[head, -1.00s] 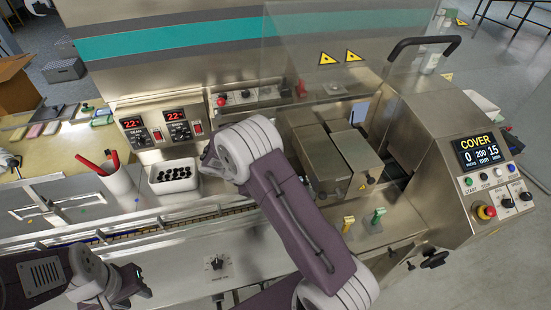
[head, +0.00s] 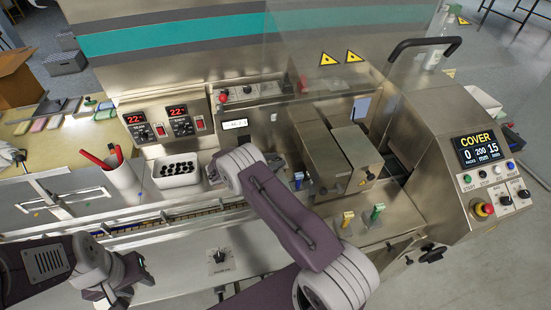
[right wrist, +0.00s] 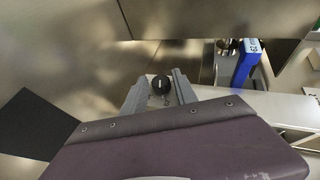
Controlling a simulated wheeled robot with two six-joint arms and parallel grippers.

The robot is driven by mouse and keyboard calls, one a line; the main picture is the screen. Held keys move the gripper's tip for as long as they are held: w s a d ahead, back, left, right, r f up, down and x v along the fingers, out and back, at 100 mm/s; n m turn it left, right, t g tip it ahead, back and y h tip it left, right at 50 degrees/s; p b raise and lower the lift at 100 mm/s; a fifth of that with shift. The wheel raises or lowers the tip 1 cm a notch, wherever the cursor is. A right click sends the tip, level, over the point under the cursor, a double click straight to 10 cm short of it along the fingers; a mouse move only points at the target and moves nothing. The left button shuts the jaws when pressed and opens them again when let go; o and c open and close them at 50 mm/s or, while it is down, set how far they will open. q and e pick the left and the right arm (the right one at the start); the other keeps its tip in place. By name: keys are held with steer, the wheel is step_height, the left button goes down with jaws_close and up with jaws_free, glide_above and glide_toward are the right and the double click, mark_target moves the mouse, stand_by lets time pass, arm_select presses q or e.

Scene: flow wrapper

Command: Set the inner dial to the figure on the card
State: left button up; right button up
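A black round dial (right wrist: 160,84) on a light plate shows in the right wrist view; I cannot tell its setting. My right gripper (right wrist: 161,80) has its two grey fingers apart, one on each side of the dial, with gaps visible. In the head view the right gripper is mostly hidden by my wrist. A small white card (head: 235,124) with dark figures, too small to read, is on the machine's front, above my right wrist. My left gripper (head: 137,268) is low at the left, away from the dial; its fingers are too unclear to judge.
Two heater controllers (head: 173,123) with red displays and black dials sit left of the card. The control panel (head: 478,150) reads COVER. A transparent cover (head: 330,40) hangs above.

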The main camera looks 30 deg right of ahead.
steer(key=shift+d+f, duration=0.1)
steer(key=shift+d, duration=0.05)
jaws_close()
steer(key=shift+s+r+n+t+p, duration=0.15)
steer(key=shift+r+n+t+p, duration=0.2)
steer(key=shift+n+t+p, duration=0.65)
steer(key=shift+f+n+t+y+p, duration=0.25)
steer(key=shift+n+t+y+p, duration=0.15)
steer(key=shift+t, duration=0.2)
jaws_free()
